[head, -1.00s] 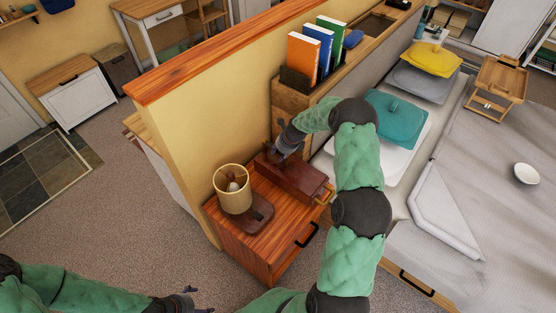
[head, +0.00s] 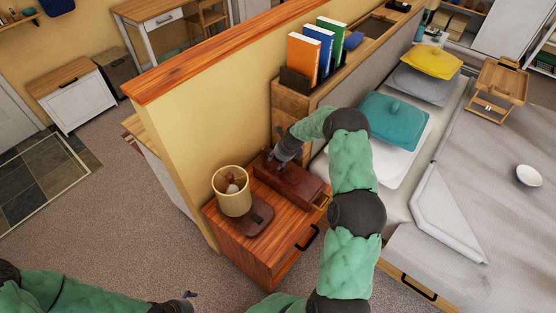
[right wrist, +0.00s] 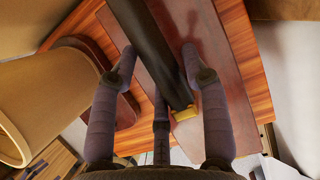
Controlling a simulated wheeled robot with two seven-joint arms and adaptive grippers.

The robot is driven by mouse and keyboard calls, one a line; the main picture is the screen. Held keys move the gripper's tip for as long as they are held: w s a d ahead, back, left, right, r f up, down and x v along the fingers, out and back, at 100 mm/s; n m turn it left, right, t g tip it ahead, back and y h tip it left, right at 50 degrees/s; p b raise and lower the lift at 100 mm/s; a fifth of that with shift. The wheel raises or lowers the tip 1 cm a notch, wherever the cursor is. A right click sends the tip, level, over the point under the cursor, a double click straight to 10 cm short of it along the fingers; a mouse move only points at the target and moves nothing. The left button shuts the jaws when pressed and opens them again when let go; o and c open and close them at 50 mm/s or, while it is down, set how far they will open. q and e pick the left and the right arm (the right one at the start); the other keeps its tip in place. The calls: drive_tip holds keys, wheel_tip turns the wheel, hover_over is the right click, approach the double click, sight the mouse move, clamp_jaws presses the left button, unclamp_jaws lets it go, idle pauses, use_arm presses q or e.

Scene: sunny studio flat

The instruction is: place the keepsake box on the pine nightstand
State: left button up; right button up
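The keepsake box (head: 302,184), dark red-brown with brass at one end, sits on the pine nightstand (head: 272,262), behind and right of the lamp. In the right wrist view the box (right wrist: 215,75) lies under my right gripper (right wrist: 160,58).
A lamp with a beige shade (head: 232,203) stands on the nightstand's left, close to the box. A yellow partition wall (head: 195,130) rises behind. The headboard shelf holds upright books (head: 303,60). The bed (head: 470,215) is to the right.

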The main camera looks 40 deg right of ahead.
sight(286, 174)
idle(0.3)
drive_tip(key=p+v, duration=0.3)
drive_tip(key=v, duration=0.9)
idle(0.3)
drive_tip(key=s+a+f+n, duration=0.3)
drive_tip(key=a+f+n, duration=0.1)
drive_tip(key=a, duration=0.2)
drive_tip(key=s+a+f+n+g+y, duration=0.1)
drive_tip(key=s+a+f+n, duration=0.2)
drive_tip(key=a+f+n, duration=0.1)
drive_tip(key=s+a+f+n, duration=0.3)
drive_tip(key=a+f+n, duration=0.2)
drive_tip(key=a, duration=0.3)
drive_tip(key=shift+s+a+g+y, duration=0.2)
drive_tip(key=shift+a+g+y, duration=0.1)
drive_tip(key=shift+g+y, duration=0.1)
drive_tip(key=s+a+f+n+g+y, duration=0.1)
drive_tip(key=s+a+f+n+g, duration=0.1)
drive_tip(key=s+a+n, duration=1.4)
drive_tip(key=shift+s+a+f+n, duration=0.15)
drive_tip(key=shift+s+a+n, duration=0.2)
drive_tip(key=shift+s+n, duration=0.45)
